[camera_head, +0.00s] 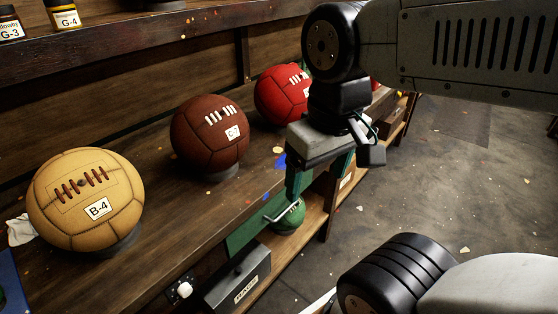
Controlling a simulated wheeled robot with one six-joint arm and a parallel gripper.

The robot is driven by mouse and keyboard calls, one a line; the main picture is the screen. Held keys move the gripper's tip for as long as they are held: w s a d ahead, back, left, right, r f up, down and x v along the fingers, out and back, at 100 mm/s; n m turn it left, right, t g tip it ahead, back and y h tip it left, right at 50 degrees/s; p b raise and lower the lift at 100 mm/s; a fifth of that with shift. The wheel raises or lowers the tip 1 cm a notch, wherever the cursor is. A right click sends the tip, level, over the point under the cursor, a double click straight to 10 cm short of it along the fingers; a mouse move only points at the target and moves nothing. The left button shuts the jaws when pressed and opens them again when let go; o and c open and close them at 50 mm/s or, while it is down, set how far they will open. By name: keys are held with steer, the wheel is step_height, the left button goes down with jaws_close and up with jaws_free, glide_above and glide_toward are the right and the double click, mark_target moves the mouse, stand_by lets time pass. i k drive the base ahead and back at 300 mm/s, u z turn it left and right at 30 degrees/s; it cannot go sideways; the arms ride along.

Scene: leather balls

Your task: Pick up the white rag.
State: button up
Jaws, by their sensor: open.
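A crumpled white rag (21,231) lies on the wooden workbench at the far left of the head view. It is beside the tan ball (86,199) labelled B-4, which may hide part of it. My gripper (312,182) is open and points down near the bench's front edge, at the middle of the view. It is well to the right of the rag and apart from it. The gap between its fingers is hard to see from this angle.
A brown ball (209,134) labelled C-7 and a red ball (282,94) stand along the bench (190,225). A green ball (289,217) and a grey labelled box (238,281) are below it. Jars (63,15) stand on the upper shelf. Open floor (455,190) lies right.

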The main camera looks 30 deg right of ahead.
mark_target(20, 231)
steer(key=k, duration=1.2)
steer(key=u, duration=1.15)
steer(key=i, duration=1.75)
steer(key=z, duration=0.6)
